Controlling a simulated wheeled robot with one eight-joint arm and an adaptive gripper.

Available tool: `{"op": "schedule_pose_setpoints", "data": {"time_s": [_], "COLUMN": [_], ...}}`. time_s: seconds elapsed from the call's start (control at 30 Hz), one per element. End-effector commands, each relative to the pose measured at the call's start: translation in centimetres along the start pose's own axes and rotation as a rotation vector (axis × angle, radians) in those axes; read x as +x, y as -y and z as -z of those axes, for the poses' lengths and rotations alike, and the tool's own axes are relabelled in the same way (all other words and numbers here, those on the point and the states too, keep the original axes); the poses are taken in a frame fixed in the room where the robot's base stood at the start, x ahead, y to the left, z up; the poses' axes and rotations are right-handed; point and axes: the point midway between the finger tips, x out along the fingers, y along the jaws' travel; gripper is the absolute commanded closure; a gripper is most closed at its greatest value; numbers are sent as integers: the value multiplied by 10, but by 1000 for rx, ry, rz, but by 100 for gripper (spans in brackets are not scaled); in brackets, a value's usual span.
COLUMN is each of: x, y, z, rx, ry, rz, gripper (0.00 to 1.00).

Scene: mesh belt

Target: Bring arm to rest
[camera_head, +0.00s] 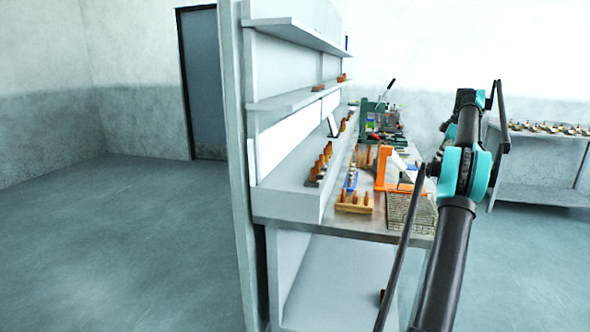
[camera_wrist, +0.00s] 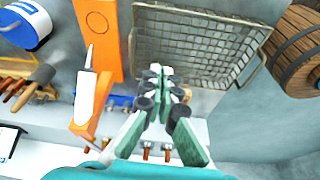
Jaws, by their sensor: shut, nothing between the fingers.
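In the head view my arm (camera_head: 458,190) rises at the right, in front of the bench's right edge. My gripper (camera_wrist: 165,85) shows in the wrist view with its fingers together and nothing between them. It hangs in front of a wire mesh basket (camera_wrist: 190,48) and an orange stand (camera_wrist: 98,25). It appears apart from both. In the head view the gripper's fingertips cannot be made out.
A workbench (camera_head: 290,205) with shelves stands at the centre, holding the orange stand (camera_head: 383,170), a wooden block (camera_head: 353,203) and the mesh basket (camera_head: 412,212). A second table (camera_head: 535,160) with small items stands at the right. The floor (camera_head: 120,240) at left is clear.

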Motion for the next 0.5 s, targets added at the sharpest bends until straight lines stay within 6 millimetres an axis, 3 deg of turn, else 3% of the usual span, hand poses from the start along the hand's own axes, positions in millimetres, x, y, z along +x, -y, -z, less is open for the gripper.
{"op": "schedule_pose_setpoints", "data": {"time_s": [0.27, 0.5], "x": [17, 54], "y": [19, 72], "z": [43, 94], "rx": [128, 320], "ry": [36, 76], "rz": [-26, -81], "gripper": [100, 100]}}
